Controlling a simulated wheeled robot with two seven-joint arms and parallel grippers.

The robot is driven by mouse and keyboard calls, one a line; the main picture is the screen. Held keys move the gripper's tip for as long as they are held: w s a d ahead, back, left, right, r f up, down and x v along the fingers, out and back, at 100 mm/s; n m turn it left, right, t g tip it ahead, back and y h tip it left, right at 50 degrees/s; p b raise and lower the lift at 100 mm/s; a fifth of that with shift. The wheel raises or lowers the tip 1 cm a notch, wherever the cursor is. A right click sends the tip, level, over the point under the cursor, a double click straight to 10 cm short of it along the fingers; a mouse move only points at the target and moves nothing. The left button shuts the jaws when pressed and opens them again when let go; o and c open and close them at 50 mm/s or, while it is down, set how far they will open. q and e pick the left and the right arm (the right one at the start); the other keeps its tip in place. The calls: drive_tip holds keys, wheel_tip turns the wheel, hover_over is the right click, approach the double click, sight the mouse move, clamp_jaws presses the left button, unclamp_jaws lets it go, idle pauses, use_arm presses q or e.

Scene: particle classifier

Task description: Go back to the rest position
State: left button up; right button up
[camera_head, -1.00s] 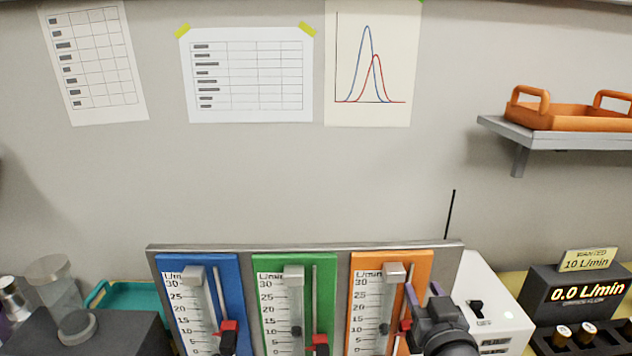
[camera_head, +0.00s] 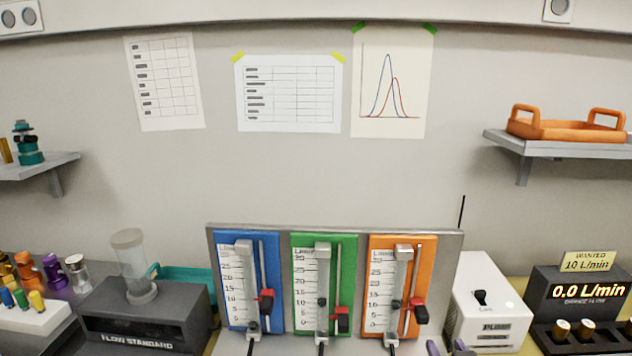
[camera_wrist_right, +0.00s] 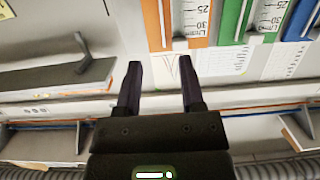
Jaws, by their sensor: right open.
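My right gripper (camera_head: 448,346) is open and empty. In the head view only its purple fingertips show at the bottom edge, below the orange flow meter (camera_head: 428,262) and in front of the white box (camera_head: 497,300). In the right wrist view its two dark fingers (camera_wrist_right: 159,72) stand apart with nothing between them. That view looks inverted, with the orange meter (camera_wrist_right: 187,12) at the top beyond the fingers. The gripper appears clear of the meter panel. My left gripper is not in view.
Blue (camera_head: 228,275) and green (camera_head: 308,270) meters stand beside the orange one, with red-black knobs. A dark flow standard (camera_head: 140,318) stands left. A display (camera_head: 578,292) reading 0.0 L/min stands right.

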drive_tip(key=s+a+f+n+g, duration=0.15)
drive_tip(key=s+f+g, duration=0.25)
drive_tip(key=s, duration=0.4)
drive_tip(key=s+a+f+g, duration=0.2)
drive_tip(key=s+f+g, duration=0.2)
drive_tip(key=s, duration=0.4)
drive_tip(key=s+a+f+n+g, duration=0.1)
drive_tip(key=s+a+f+g, duration=0.1)
drive_tip(key=s+f+g, duration=0.45)
drive_tip(key=s+f+b, duration=0.1)
drive_tip(key=s+f, duration=0.2)
drive_tip(key=f, duration=0.7)
drive_tip(key=s+f, duration=0.4)
drive_tip(key=f, duration=0.5)
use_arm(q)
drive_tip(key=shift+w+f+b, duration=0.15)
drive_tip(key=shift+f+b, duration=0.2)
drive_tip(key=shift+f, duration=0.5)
use_arm(e)
drive_tip(key=s+d+f+g, duration=0.1)
drive_tip(key=s+d+f, duration=0.2)
drive_tip(key=s+f, duration=0.6)
drive_tip(key=shift+s+d, duration=0.25)
drive_tip(key=shift+s, duration=1)
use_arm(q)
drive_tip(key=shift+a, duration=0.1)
use_arm(e)
drive_tip(key=shift+f, duration=0.1)
